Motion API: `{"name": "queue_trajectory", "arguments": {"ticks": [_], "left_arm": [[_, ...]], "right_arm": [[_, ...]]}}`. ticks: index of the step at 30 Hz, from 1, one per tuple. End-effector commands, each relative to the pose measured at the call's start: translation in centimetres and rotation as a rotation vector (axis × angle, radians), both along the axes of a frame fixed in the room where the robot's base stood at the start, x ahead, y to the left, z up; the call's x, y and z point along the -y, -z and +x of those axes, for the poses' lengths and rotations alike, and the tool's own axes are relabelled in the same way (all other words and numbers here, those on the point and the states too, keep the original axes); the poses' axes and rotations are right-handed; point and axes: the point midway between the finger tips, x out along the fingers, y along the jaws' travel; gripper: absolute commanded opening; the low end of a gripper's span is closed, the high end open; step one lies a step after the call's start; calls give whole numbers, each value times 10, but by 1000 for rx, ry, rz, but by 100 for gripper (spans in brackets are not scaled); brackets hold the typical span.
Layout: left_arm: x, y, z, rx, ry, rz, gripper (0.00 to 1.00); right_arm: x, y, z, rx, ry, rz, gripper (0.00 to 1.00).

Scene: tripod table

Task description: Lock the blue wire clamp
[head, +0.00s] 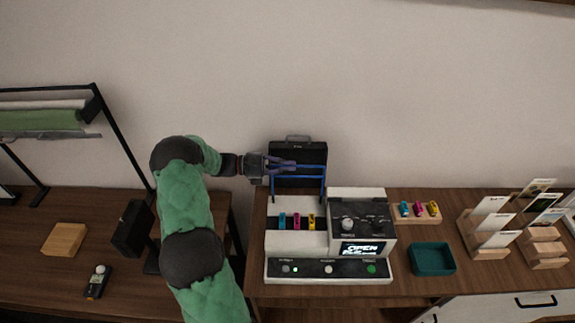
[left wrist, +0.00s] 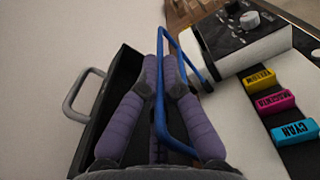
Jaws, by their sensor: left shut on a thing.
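The blue wire clamp (head: 324,186) is a bent wire loop standing up at the back of the white and black machine (head: 295,240), in front of an upright black panel (head: 298,151) with a handle. My left gripper (head: 291,166) reaches in from the left at the top of the loop. In the left wrist view the purple fingers (left wrist: 161,72) are close together around the blue wire (left wrist: 160,112), shut on it. The exact contact is partly hidden by the fingers. My right gripper is not in view.
Cyan, magenta and yellow cartridges (head: 297,222) sit in the machine, beside a dark control unit (head: 362,222). A teal tray (head: 433,259), a wooden strip of small coloured pieces (head: 419,210) and card holders (head: 491,240) stand to the right. A black rack stands at the left.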

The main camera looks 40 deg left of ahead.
Motion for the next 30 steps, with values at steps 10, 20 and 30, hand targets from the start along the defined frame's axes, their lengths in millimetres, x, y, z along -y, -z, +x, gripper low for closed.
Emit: {"name": "queue_trajectory", "arguments": {"ticks": [10, 20, 30], "left_arm": [[22, 5, -28, 171, -2, 148, 0], [50, 23, -61, 410, -2, 350, 0], [74, 54, -89, 657, -1, 560, 0]], "right_arm": [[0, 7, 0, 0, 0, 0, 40], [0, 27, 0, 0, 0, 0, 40], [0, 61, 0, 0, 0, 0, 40]]}}
